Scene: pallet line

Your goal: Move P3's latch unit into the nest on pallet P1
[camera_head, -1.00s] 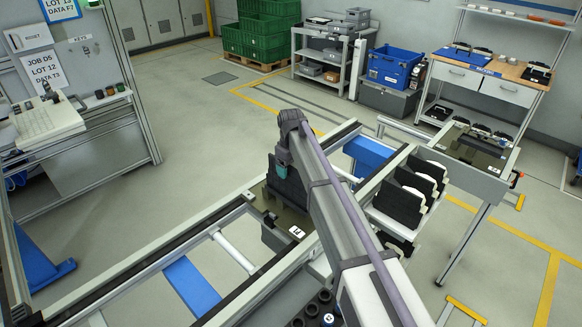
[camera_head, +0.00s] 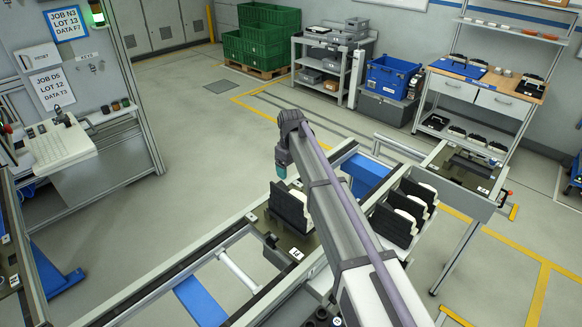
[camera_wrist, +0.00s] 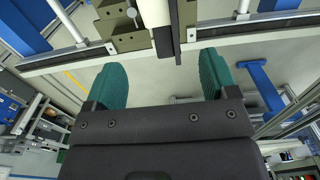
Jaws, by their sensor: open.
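My gripper (camera_head: 281,170) hangs with green fingers over the near conveyor; in the wrist view its fingers (camera_wrist: 163,72) are apart with nothing between them. A pallet (camera_head: 269,222) on that conveyor carries a black upright unit with white on it (camera_head: 289,207), just below and right of the gripper, partly behind my arm. Its label (camera_head: 297,254) is too small to read surely. In the wrist view, a white and dark upright part (camera_wrist: 163,25) and an olive block (camera_wrist: 122,28) lie beyond the fingertips. I cannot tell which latch unit belongs to P3.
Several black units with white handles (camera_head: 408,212) stand in a rack right of my arm. Another dark pallet (camera_head: 458,169) lies on the side conveyor. A bench (camera_head: 505,82) holds more units at the back right. Conveyor rails (camera_head: 195,262) run below the gripper.

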